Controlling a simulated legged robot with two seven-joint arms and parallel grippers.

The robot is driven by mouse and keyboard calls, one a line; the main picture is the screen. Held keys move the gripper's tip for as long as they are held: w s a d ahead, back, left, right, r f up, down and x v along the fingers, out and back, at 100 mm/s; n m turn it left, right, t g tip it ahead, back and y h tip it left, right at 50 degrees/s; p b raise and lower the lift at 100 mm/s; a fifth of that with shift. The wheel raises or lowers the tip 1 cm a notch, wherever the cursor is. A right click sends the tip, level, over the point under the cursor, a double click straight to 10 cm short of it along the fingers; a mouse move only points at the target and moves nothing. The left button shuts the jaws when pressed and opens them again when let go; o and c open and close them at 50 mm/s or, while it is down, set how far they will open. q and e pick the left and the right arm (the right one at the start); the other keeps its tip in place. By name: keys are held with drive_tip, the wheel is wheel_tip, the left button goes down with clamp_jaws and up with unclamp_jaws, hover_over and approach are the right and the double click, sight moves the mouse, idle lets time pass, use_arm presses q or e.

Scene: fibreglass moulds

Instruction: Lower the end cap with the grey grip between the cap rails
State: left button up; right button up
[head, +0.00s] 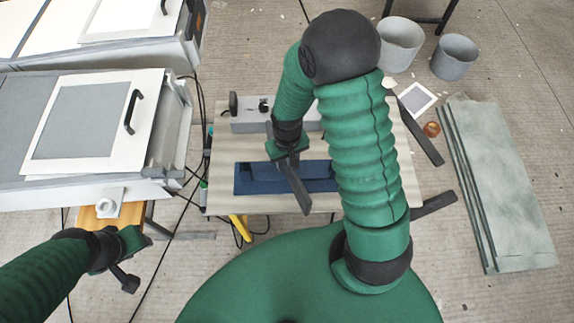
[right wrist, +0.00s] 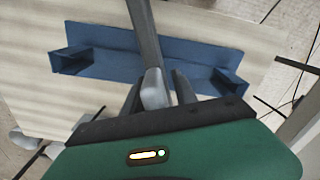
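My right gripper (head: 288,160) hangs over the near middle of the workbench. In the right wrist view its dark fingers (right wrist: 157,95) stand on either side of a light grey grip (right wrist: 154,88) and appear shut on it. A long dark grey bar-like piece, which looks like the end cap seen edge-on (right wrist: 145,35), runs on from the grip. The cap (head: 295,190) crosses in front of a blue mould (head: 250,180), which has a box-like part at each end (right wrist: 72,60). I cannot pick out the cap rails for sure. My left gripper (head: 128,268) is at lower left, its fingers unclear.
The workbench (head: 222,140) carries a grey block (head: 245,124) behind the mould. A white framed panel with a black handle (head: 90,112) lies at left. Cables hang left of the bench.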

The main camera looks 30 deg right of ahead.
drive_tip(key=shift+d, duration=0.15)
drive_tip(key=c, duration=0.5)
clamp_jaws()
idle(0.5)
